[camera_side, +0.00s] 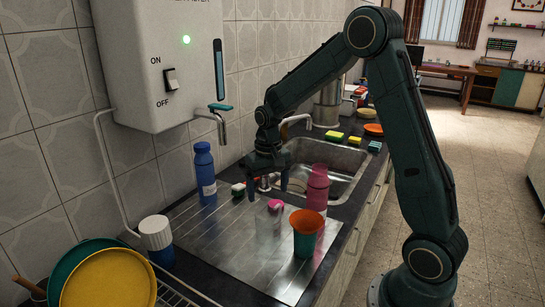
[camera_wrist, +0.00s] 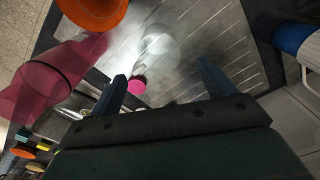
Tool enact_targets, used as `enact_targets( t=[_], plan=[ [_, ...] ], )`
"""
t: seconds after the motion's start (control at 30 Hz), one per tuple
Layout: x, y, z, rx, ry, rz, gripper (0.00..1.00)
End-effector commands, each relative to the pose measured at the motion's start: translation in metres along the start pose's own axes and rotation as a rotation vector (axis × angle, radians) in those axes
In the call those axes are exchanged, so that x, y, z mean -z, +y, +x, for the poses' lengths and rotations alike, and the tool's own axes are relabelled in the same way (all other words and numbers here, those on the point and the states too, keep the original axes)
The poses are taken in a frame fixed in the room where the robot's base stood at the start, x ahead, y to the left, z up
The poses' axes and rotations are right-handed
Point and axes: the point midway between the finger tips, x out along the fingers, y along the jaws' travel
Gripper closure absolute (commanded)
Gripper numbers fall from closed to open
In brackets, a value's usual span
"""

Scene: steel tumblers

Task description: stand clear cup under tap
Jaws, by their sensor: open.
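The clear cup (camera_side: 266,222) is faint and see-through. It stands on the steel drainboard (camera_side: 225,240), below and in front of my gripper (camera_side: 267,187). A pink round spot shows at the cup in both views; I cannot tell if it is part of it. In the wrist view the cup (camera_wrist: 158,42) shows as a pale round shape beyond the fingertips of my gripper (camera_wrist: 162,74). My gripper is open and empty, fingers pointing down. The tap (camera_side: 218,122) sticks out from the white filter box (camera_side: 160,60) on the wall, left of my gripper.
A pink see-through bottle (camera_side: 317,187) and an orange-and-teal cup (camera_side: 306,232) stand right of the clear cup. A blue bottle (camera_side: 204,172) stands below the tap. A white-lidded jar (camera_side: 156,233) and plates (camera_side: 105,280) are front left. The sink (camera_side: 335,160) is behind.

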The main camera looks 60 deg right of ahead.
Motion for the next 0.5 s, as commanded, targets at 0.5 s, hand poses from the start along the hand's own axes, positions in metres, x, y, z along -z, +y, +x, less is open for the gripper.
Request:
enact_targets(
  t=[0.5],
  plan=[
    [-0.074, -0.019, -0.098, 0.037, 0.153, -0.164, 0.18]
  ],
)
